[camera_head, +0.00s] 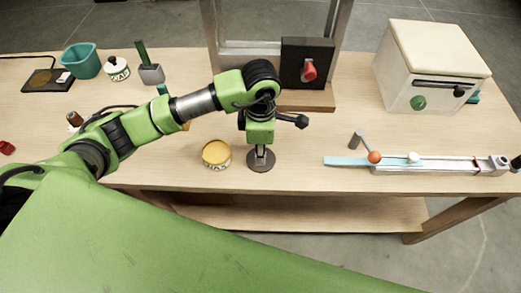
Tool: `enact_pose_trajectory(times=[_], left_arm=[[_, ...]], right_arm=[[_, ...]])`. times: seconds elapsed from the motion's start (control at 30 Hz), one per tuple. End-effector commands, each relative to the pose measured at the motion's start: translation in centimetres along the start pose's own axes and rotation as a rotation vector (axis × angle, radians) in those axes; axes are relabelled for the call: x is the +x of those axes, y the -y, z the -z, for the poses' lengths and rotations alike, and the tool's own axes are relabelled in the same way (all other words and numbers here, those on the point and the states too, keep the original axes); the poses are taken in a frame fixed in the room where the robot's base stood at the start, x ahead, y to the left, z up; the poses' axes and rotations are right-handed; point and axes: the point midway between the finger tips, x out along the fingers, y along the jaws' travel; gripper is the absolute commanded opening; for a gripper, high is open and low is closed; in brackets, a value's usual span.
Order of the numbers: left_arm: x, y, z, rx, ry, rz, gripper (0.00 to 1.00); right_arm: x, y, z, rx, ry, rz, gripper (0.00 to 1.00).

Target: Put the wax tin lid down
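The wax tin (216,155) stands open on the wooden table near its front edge, with yellow wax showing and a pale printed label. My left gripper (261,155) points straight down just right of the tin. Its fingers look closed on the middle of a dark, flat, round lid (260,166). The lid lies level and apart from the tin, at or very close to the tabletop; I cannot tell if it touches. The fingers hide part of the lid. My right gripper is not in view.
A jig with a teal strip and orange knob (374,157) lies to the right. A cream box oven (433,66) stands back right, and a black switch panel (306,64) behind my gripper. A teal bin (81,61) and labelled jar (117,68) stand back left.

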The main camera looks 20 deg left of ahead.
Motion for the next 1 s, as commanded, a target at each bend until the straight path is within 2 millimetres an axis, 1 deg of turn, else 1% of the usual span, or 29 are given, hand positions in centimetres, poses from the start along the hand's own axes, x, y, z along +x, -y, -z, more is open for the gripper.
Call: enact_pose_trajectory(times=[0.03, 0.07, 0.1, 0.37, 0.5, 0.57, 0.67, 0.9, 1.0], left_arm=[[0.1, 0.0, 0.0, 0.0, 0.0, 0.0, 0.27], [0.0, 0.0, 0.0, 0.0, 0.0, 0.0, 0.35], [0.0, 0.0, 0.0, 0.0, 0.0, 0.0, 0.36], [0.0, 0.0, 0.0, 0.0, 0.0, 0.0, 0.36], [-0.5, 0.0, 0.0, 0.0, 0.0, 0.0, 0.36], [-0.9, -0.1, 0.0, 0.0, 0.001, -0.003, 0.36], [-2.6, -0.2, 0.0, 0.002, 0.002, -0.007, 0.36], [-8.0, -0.2, -0.1, 0.001, 0.002, -0.007, 0.36], [-9.9, -0.1, 0.0, 0.001, 0.002, -0.005, 0.36]], right_arm=[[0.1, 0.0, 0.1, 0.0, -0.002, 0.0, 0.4], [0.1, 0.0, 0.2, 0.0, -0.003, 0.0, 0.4], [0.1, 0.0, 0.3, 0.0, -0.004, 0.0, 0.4], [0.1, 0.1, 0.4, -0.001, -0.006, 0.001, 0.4], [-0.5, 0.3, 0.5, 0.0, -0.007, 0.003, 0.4], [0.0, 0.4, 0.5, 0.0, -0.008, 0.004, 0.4], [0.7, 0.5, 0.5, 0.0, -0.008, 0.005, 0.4], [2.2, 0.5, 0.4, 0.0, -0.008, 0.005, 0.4], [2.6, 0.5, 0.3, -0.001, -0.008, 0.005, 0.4]])
